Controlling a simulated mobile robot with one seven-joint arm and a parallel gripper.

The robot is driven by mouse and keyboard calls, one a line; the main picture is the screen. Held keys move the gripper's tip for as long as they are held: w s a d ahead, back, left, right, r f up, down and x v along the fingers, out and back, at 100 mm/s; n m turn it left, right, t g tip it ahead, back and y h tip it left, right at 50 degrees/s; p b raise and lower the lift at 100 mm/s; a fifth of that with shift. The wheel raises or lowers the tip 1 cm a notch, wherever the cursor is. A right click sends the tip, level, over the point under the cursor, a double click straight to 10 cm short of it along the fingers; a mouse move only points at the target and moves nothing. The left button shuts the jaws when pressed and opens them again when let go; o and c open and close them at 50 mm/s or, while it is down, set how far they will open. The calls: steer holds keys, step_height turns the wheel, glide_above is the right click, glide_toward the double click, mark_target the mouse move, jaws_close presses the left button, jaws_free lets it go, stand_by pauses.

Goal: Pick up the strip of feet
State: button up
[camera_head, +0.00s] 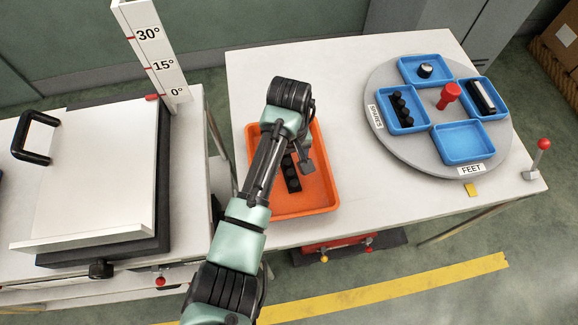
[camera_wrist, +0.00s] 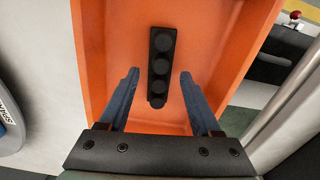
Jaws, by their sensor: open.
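The strip of feet is a black bar with several round feet (camera_head: 292,181), lying in the orange tray (camera_head: 325,197). In the wrist view the strip (camera_wrist: 161,60) runs lengthwise away from me on the tray floor (camera_wrist: 205,45). My gripper (camera_wrist: 159,80) is open, with one blue-grey finger on each side of the strip's near half and a gap on both sides. Nothing is held. How far the fingertips are above the tray floor is hard to tell. In the head view my gripper (camera_head: 298,162) is over the tray, and my arm hides part of both.
A grey turntable (camera_head: 385,150) at right carries blue trays, including an empty one (camera_head: 464,141) by a FEET label and one with a similar black strip (camera_head: 402,107). A red knob (camera_head: 449,93) stands at its centre. A white tilting plate (camera_head: 95,175) is at left.

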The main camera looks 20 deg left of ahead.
steer(key=shift+f, duration=0.3)
jaws_close()
stand_by(0.3)
